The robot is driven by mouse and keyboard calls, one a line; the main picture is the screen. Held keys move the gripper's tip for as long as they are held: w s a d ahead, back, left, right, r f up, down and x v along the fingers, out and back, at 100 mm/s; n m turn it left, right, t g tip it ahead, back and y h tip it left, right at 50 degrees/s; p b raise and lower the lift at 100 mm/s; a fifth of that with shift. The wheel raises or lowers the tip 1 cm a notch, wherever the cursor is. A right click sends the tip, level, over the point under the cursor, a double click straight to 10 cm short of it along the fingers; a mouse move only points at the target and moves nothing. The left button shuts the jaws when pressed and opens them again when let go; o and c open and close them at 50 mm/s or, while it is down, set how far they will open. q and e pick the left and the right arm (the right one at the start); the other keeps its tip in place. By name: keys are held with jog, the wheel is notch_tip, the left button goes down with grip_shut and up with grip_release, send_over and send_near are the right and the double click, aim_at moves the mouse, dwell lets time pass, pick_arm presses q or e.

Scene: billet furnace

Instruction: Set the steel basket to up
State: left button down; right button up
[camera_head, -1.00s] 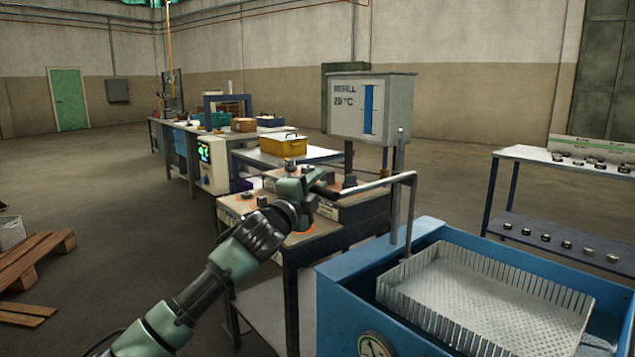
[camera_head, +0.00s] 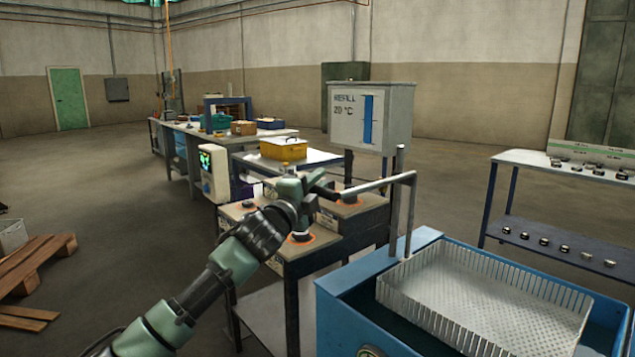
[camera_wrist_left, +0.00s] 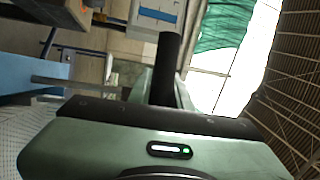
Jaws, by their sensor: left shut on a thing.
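The steel basket (camera_head: 470,290) is a perforated metal tray with a slotted rim, at the lower right in the head view. It sits level at the top of the blue tank (camera_head: 335,310), with its walls above the rim. Its grey bent handle (camera_head: 411,210) rises from the tank's back edge and turns left to a dark grip. My left gripper (camera_head: 318,186) is shut on the handle's grip end. In the left wrist view the dark grip (camera_wrist_left: 168,65) stands up from between the jaws. My right gripper does not show.
A grey box marked REFILL (camera_head: 370,115) stands behind the handle. A workbench (camera_head: 290,262) with dark knobs and orange rings is under my left arm. A shelf rack (camera_head: 570,160) with small parts stands at the right. Wooden pallets (camera_head: 38,260) lie at the left.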

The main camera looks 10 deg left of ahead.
pick_arm(q)
jog(key=shift+a+r, duration=0.1)
jog(key=shift+r, duration=0.35)
jog(key=c, duration=1.3)
grip_release()
jog(key=shift+f, duration=0.1)
jog(key=shift+f, duration=0.1)
jog(key=shift+s, duration=0.1)
jog(key=v, duration=0.7)
jog(key=shift+s, duration=0.35)
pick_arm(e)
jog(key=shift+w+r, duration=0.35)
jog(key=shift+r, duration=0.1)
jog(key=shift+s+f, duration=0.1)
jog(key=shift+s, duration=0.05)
